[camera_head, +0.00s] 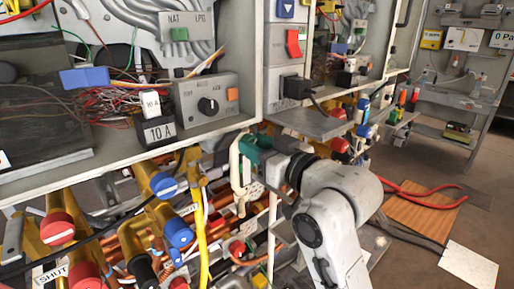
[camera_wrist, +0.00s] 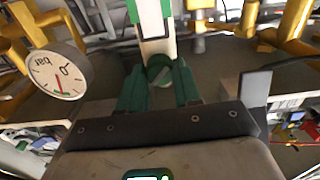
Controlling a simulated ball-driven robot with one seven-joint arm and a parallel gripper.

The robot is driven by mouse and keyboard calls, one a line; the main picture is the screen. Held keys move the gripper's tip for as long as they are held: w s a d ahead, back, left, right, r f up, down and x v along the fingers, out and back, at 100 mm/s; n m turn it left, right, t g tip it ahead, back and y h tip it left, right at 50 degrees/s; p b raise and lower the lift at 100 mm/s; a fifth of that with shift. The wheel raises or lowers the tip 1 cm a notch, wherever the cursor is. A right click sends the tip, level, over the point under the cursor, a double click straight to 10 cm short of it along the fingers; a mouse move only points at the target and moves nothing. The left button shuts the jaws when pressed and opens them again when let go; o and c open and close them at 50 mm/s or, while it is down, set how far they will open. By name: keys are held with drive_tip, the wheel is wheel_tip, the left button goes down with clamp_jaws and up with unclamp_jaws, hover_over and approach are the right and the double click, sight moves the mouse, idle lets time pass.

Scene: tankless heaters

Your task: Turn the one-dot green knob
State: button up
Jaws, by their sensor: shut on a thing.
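My gripper (camera_head: 243,165) is below the shelf edge in the head view, in front of the pipes and beside a pale vertical post. In the wrist view my gripper (camera_wrist: 160,82) has its green fingers closed around a small round grey-green piece (camera_wrist: 159,72), which looks like the green knob. The fingers cover its sides, and I cannot make out a dot on it. A pale upright strip with green edges stands just beyond it. In the head view my gripper hides the knob.
A gauge (camera_wrist: 58,82) marked bar is left of the fingers. Red knobs (camera_head: 58,227) and blue knobs (camera_head: 178,232) sit on crowded pipes at the left. A shelf (camera_head: 130,158) carries a control box (camera_head: 207,105) above. Open floor lies at the right, with a wooden board (camera_head: 425,209).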

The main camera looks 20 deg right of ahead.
idle(0.3)
drive_tip(key=o, duration=1.1)
drive_tip(key=shift+c, duration=0.2)
drive_tip(key=shift+s, duration=0.1)
drive_tip(key=p+v, duration=0.1)
drive_tip(key=v, duration=0.9)
drive_tip(key=shift+s+p, duration=0.3)
drive_tip(key=shift+d, duration=0.1)
